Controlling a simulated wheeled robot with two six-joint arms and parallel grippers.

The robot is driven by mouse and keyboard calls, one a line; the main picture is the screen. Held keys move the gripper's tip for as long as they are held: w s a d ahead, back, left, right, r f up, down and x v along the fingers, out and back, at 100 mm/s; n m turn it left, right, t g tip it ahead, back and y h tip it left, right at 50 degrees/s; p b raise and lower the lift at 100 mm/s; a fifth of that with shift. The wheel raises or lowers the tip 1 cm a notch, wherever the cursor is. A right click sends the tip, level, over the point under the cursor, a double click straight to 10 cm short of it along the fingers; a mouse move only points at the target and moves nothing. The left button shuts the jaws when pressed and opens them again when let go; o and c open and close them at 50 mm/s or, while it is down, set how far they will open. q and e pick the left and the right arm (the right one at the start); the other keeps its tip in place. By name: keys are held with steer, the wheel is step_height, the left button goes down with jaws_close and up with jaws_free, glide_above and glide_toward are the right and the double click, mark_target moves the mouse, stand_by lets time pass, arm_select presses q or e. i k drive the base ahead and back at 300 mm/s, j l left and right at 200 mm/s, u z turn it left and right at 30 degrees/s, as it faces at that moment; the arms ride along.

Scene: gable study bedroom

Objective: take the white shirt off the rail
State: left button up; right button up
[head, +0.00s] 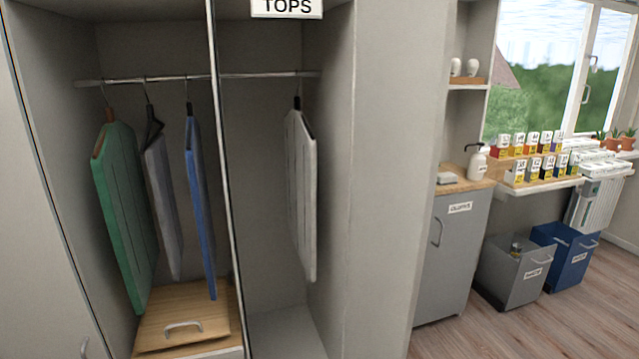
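A white or pale grey shirt (303,195) hangs on a dark hanger from the rail (262,74), in the right section of an open wardrobe. It hangs edge-on, close to the right side wall and apart from the other clothes. On the same rail line in the left section hang a green garment (125,205), a grey garment (163,200) and a blue garment (200,205). Neither of my grippers shows in the head view.
An upright divider (222,150) splits the wardrobe, with a TOPS sign (287,7) above the right section. A wooden drawer box (185,318) sits lower left. A grey cabinet (448,255), grey bin (515,272) and blue bin (567,258) stand right. Floor before them is clear.

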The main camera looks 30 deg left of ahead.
mark_target(301, 142)
steer(key=i+l+u, duration=0.15)
steer(key=l+u, duration=0.15)
steer(key=u, duration=0.15)
steer(key=i+l+u, duration=0.1)
steer(key=l+u, duration=0.2)
steer(key=u, duration=0.15)
steer(key=l+u, duration=0.7)
steer(key=u, duration=0.2)
steer(key=l, duration=0.45)
steer(key=k+l+u, duration=0.1)
steer(key=l, duration=0.3)
steer(key=k+l, duration=0.1)
steer(key=l, duration=0.35)
steer(key=k+l, duration=0.1)
steer(key=l, duration=0.3)
steer(key=i+j+z, duration=0.2)
steer(key=j, duration=0.45)
steer(key=k+j+z, duration=0.15)
steer(key=j, duration=0.5)
steer(key=i+j+z, duration=0.15)
steer(key=j, duration=0.3)
steer(key=i+j+z, duration=0.15)
steer(key=j, duration=0.25)
steer(key=j+z, duration=0.15)
steer(key=j, duration=0.3)
steer(key=i+j+z, duration=0.15)
steer(key=j, duration=0.35)
steer(key=i, duration=0.5)
